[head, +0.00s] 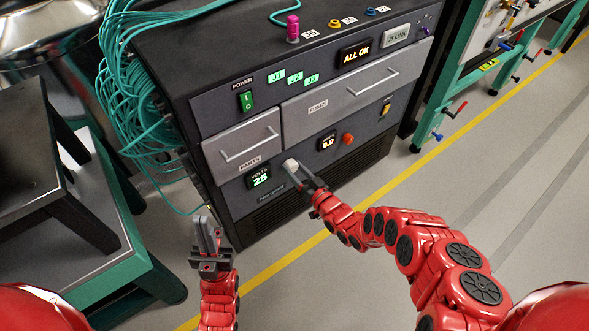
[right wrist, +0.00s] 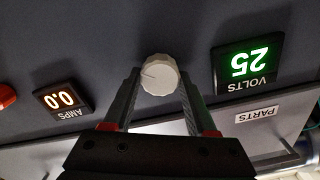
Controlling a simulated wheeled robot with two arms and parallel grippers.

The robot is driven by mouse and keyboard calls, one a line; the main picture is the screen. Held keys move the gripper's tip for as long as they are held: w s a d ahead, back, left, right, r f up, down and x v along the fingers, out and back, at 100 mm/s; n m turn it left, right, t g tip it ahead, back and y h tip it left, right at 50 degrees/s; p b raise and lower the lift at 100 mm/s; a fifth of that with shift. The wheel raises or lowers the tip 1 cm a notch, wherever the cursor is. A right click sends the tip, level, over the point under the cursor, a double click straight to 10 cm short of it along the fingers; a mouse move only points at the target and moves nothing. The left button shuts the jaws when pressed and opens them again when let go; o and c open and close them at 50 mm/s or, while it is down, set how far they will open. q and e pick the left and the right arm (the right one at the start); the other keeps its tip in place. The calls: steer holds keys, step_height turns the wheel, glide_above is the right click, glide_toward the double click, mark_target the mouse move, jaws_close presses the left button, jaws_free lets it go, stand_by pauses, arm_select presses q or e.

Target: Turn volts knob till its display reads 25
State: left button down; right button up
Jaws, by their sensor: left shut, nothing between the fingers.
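The volts knob (head: 291,166) is a pale ribbed dial on the dark front panel; it also shows in the right wrist view (right wrist: 159,75). The volts display (head: 259,177) is lit green and reads 25; in the right wrist view the display (right wrist: 248,63) shows the same number upside down. My right gripper (head: 296,172) is at the knob, with one finger on each side, and looks shut on it. My left gripper (head: 207,222) is shut and empty, in front of the cabinet at lower left, away from the knob.
The amps display (head: 328,143) reads 0.0, with a red button (head: 348,139) beside it. The parts drawer (head: 243,147) and the fuses drawer (head: 352,93) are closed above. Teal cables (head: 132,100) hang at left, near a black-topped table (head: 40,150).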

steer(key=o, duration=0.4)
steer(key=p+v, duration=0.6)
steer(key=v, duration=1.1)
steer(key=shift+s+d+r, duration=0.1)
steer(key=shift+s+d, duration=0.05)
